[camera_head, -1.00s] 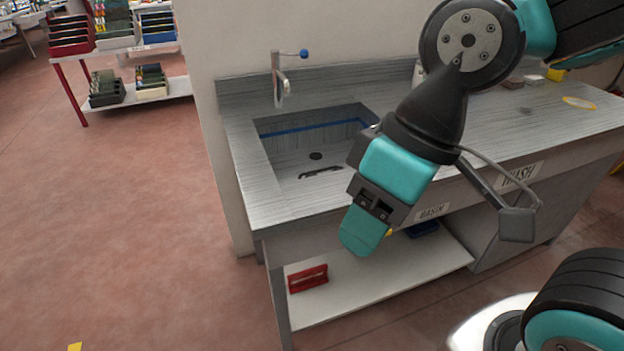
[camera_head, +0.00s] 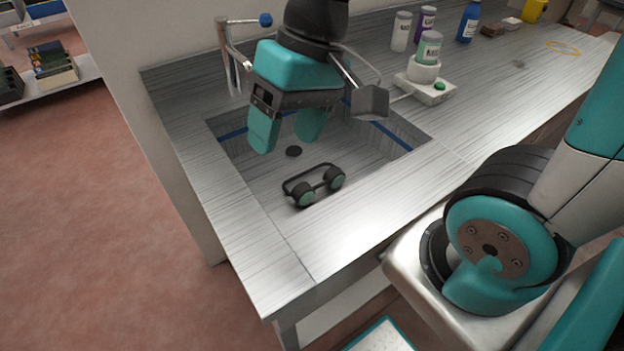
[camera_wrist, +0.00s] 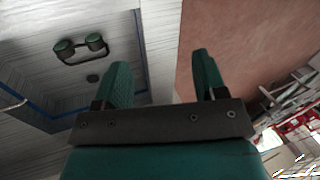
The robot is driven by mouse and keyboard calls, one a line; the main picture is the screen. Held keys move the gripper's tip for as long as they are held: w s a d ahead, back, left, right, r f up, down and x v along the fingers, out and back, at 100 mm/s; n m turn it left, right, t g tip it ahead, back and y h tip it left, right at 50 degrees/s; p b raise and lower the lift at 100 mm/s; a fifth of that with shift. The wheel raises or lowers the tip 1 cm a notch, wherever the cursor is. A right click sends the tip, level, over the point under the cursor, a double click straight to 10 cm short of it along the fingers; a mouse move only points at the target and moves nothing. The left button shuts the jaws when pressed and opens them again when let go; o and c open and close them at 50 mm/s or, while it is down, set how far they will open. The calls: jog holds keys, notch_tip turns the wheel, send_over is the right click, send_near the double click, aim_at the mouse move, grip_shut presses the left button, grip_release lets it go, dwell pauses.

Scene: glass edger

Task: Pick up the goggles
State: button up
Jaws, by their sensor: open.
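The goggles (camera_head: 316,185), with two round greenish lenses in black cups and a thin black band looped behind, lie on the floor of the sink basin (camera_head: 250,172). They also show in the wrist view (camera_wrist: 80,47), at upper left. My gripper (camera_head: 286,138) is open and empty, fingers pointing down over the far left part of the basin. In the head view it appears above and behind the goggles, apart from them. In the wrist view my fingers (camera_wrist: 160,62) are spread, with the goggles off to their left.
A faucet with a blue knob (camera_head: 265,20) stands close beside my gripper. A small device with a green button (camera_head: 439,86), bottles (camera_head: 469,22) and a yellow ring (camera_head: 562,48) stand or lie on the counter. A dark drain (camera_head: 293,151) lies behind the goggles.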

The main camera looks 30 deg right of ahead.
jog(key=w+d+f+m+b, duration=0.3)
jog(key=w+d+f+m, duration=0.35)
jog(key=d+m, duration=0.35)
jog(key=w+d+f+m+b, duration=0.3)
jog(key=w+d+f+m, duration=0.3)
jog(key=d+f+m, duration=0.3)
jog(key=b, duration=0.1)
send_near(319, 193)
jog(key=shift+a+m+y, duration=0.3)
jog(key=shift+a+m, duration=0.1)
jog(key=shift+a, duration=0.25)
jog(key=shift+b+x, duration=0.5)
jog(key=shift+x, duration=2.65)
jog(key=shift+d, duration=0.15)
jog(key=shift+c, duration=0.2)
jog(key=c, duration=1)
jog(key=shift+c, duration=0.2)
